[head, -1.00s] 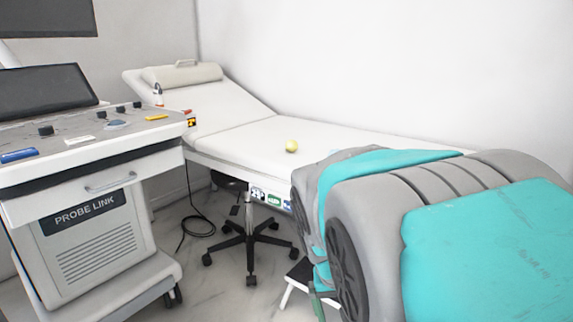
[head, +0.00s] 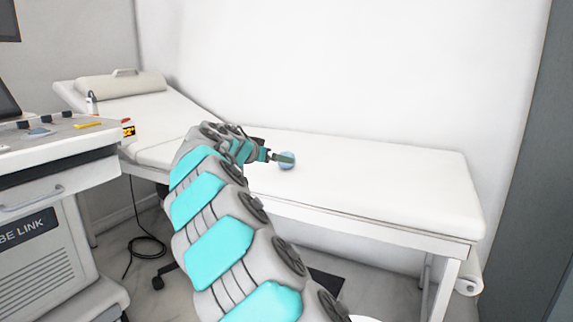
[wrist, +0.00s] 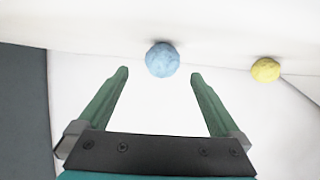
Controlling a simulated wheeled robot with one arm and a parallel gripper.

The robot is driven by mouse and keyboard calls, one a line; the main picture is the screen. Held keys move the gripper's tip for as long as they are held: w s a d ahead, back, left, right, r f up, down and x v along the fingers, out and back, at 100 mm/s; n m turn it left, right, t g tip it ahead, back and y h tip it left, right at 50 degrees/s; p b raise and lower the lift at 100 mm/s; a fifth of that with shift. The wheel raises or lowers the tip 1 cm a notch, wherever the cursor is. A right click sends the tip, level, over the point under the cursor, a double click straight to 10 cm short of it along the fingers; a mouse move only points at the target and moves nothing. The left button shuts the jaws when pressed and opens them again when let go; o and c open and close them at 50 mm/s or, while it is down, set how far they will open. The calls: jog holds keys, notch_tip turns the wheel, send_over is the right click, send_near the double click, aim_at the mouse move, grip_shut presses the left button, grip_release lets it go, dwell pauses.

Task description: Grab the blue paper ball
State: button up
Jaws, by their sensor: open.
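The blue paper ball (head: 287,165) lies on the white exam bed (head: 400,182), partly hidden behind a finger of my gripper (head: 272,156) in the head view. In the wrist view the blue paper ball (wrist: 162,60) sits ahead, centred just beyond the gap between the two green fingertips of my gripper (wrist: 159,72). The fingers are spread and nothing is between them. Whether they touch the ball cannot be told.
A yellow ball (wrist: 265,69) lies to the right of the blue one in the wrist view. In the head view, a machine cart (head: 55,200) stands at left. A white wall (head: 350,60) runs behind the bed. The bed's right part is clear.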

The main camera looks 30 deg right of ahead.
aim_at(286, 153)
jog(key=shift+w+d+f, duration=0.1)
jog(key=shift+w+f, duration=0.05)
jog(key=shift+w, duration=0.3)
jog(key=shift+w+d+f, duration=0.1)
jog(key=shift+w+d, duration=0.1)
jog(key=shift+d, duration=0.05)
jog(key=shift+x, duration=3.5)
jog(key=shift+s+d, duration=0.1)
jog(key=shift+s, duration=0.05)
jog(key=c, duration=1.3)
